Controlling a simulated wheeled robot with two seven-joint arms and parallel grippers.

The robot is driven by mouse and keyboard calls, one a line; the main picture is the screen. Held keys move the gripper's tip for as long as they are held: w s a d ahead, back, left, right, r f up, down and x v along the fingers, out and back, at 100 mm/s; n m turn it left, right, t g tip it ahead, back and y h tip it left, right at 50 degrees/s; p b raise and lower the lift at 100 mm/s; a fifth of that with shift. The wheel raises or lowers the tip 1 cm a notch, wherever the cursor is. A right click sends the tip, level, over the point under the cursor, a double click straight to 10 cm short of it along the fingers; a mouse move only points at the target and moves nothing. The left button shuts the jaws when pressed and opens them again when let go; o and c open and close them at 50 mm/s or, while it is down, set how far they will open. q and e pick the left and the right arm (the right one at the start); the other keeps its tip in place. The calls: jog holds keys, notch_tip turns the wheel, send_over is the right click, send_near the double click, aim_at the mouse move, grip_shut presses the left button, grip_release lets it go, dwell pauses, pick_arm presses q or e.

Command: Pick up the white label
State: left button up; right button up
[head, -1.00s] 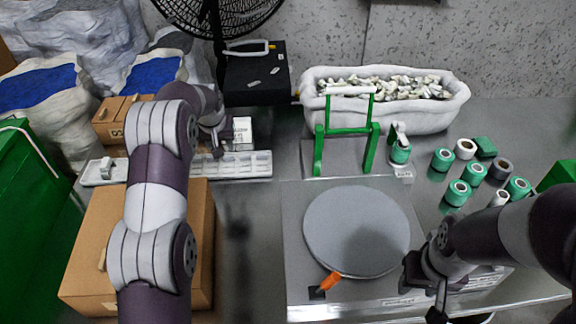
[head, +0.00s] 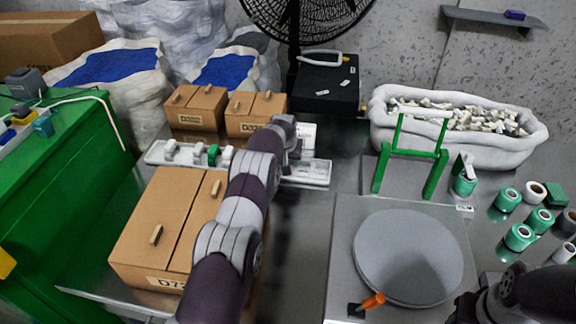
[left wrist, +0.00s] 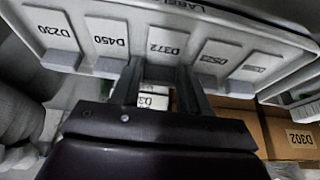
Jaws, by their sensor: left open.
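A row of white labels with black codes shows on a light holder in the left wrist view. The label D372 (left wrist: 168,48) is in the middle, D450 (left wrist: 108,42) and D230 (left wrist: 58,38) are to its left, and two blurrier labels are to its right. My left gripper (left wrist: 163,88) is open, its fingers just below and either side of D372. In the head view the left gripper (head: 291,165) is over the right part of the white tray (head: 318,174); its fingertips are small and partly hidden. My right gripper (head: 468,308) is partly visible at lower right, jaws unclear.
A closed cardboard box (head: 150,215) stands in front of the tray, and smaller boxes (head: 197,105) stand behind it. A round grey plate (head: 410,255), a green frame (head: 412,153) and several tape rolls (head: 520,237) are to the right. A black case (head: 327,85) is behind.

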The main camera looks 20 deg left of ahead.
pick_arm(q)
jog(key=c, duration=0.7)
jog(key=shift+o, duration=0.2)
